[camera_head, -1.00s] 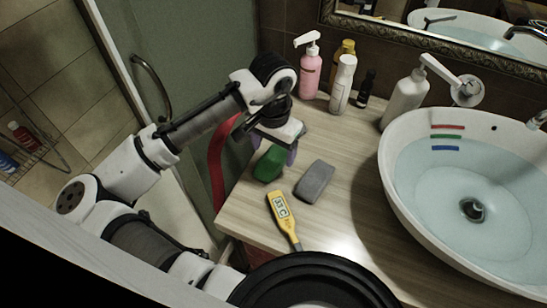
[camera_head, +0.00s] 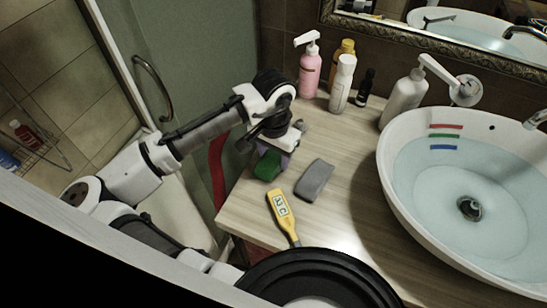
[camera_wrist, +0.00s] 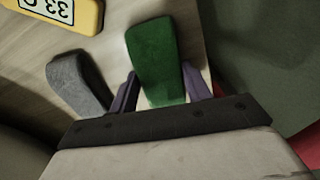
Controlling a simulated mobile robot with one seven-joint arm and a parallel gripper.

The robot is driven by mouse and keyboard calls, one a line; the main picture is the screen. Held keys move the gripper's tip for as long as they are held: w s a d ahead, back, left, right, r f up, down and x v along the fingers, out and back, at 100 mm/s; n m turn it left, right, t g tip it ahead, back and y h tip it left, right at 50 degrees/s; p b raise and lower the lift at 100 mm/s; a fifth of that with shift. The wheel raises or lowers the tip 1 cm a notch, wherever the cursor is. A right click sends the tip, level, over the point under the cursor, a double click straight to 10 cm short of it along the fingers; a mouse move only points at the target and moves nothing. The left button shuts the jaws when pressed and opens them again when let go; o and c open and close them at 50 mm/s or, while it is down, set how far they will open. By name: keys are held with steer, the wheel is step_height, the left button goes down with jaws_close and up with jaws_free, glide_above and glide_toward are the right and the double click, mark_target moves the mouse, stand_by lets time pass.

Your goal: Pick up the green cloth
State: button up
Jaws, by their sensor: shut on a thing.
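The green cloth (camera_head: 267,166) is a thick, rounded block near the left edge of the wooden counter. In the wrist view the green cloth (camera_wrist: 155,58) stands between the two purple fingers of my gripper (camera_wrist: 166,92), which are shut on it from both sides. In the head view my gripper (camera_head: 276,152) comes down over the cloth from above and hides its upper part. I cannot tell whether the cloth touches the counter.
A grey cloth block (camera_head: 314,180) lies just right of the green one. A yellow thermometer (camera_head: 283,215) lies nearer the front. Several bottles, including a pink pump bottle (camera_head: 310,70), stand at the back. A water-filled basin (camera_head: 392,172) is at right.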

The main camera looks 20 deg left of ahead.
step_height(320, 180, up, 20)
steer(key=shift+b, duration=1)
steer(key=o, duration=0.3)
steer(key=shift+c, duration=1.2)
